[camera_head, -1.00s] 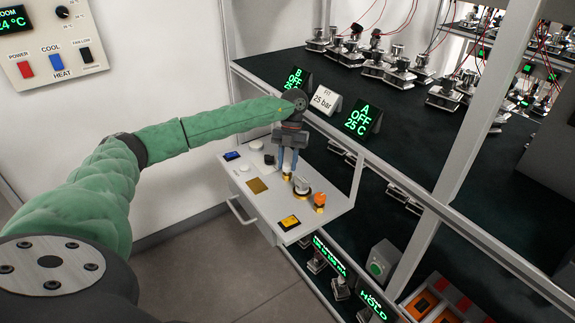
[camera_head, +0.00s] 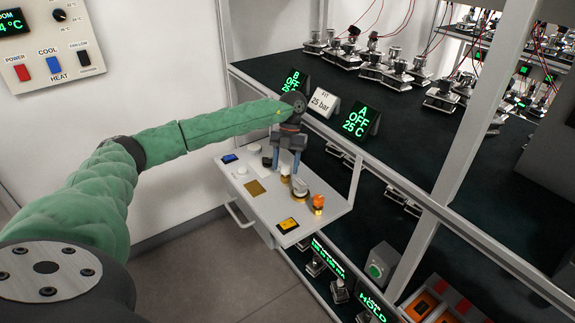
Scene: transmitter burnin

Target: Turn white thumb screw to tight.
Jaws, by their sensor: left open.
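The white thumb screw (camera_head: 285,170), a small white knob on a gold base, stands on the pale pull-out bench top. My left gripper (camera_head: 285,165) points down right over it. Its two blue-grey fingers are apart, one to each side of the white knob as seen from here. I cannot tell whether they touch it, or whether the screw is loose or tight. My right gripper is not in view.
A silver round fitting (camera_head: 300,188) and an orange knob (camera_head: 318,202) stand just right of the screw. The bench top (camera_head: 258,207) also carries pale round parts and a gold plate (camera_head: 255,188). Shelf posts and the dark shelf (camera_head: 400,135) rise close behind.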

